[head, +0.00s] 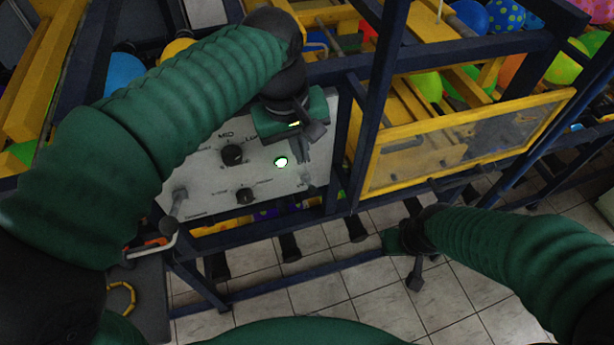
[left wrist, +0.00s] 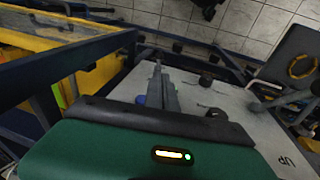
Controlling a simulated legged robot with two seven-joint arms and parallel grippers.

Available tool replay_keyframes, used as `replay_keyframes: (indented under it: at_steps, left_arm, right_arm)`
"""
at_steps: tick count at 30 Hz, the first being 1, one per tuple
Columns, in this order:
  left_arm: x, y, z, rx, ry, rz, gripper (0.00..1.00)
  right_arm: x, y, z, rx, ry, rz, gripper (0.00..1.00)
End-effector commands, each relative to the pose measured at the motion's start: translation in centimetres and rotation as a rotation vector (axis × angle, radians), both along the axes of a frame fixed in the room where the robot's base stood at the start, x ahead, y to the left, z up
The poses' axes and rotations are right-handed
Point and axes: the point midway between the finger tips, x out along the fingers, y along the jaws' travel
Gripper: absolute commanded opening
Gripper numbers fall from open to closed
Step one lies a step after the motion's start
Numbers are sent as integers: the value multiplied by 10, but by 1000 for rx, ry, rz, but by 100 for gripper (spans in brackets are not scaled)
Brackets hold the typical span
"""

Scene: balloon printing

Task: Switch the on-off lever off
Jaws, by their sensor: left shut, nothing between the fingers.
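The white control panel (head: 215,190) faces me. It has two dark knobs, an upper one (head: 232,155) and a lower one (head: 246,195), and a lit green button (head: 281,162). A grey lever (head: 178,200) stands at its left edge; its label is too small to read. My left gripper (head: 305,156) is shut and empty in front of the panel's right part, hiding some of it. In the left wrist view its fingers (left wrist: 158,88) are together over the panel (left wrist: 235,105). I cannot tell whether they touch anything. My right gripper (head: 412,262) hangs low, away from the panel; its jaws are unclear.
Dark blue frame posts (head: 372,95) stand right of the panel. A yellow-framed clear window (head: 465,140) lies beyond them, with coloured balloons (head: 565,65) behind. An orange-and-grey handle (head: 152,245) is at lower left. Tiled floor (head: 380,295) is open below.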

Motion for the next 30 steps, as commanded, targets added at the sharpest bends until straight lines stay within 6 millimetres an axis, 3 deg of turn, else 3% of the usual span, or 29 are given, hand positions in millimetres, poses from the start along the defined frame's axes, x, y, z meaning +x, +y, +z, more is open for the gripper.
replay_keyframes:
  at_steps: [5,15,21,30]
  left_arm:
    - [2,-2,-19,2,6,-1,0]
    - [13,-11,-91,3,6,-1,0]
    - [18,-16,-123,1,3,-2,0]
    - [20,-17,-137,0,0,-1,0]
  right_arm:
    - [0,0,6,0,-1,0,0]
    - [0,0,25,0,-1,0,0]
    - [0,0,37,0,-1,0,0]
    - [0,0,39,0,-1,0,0]
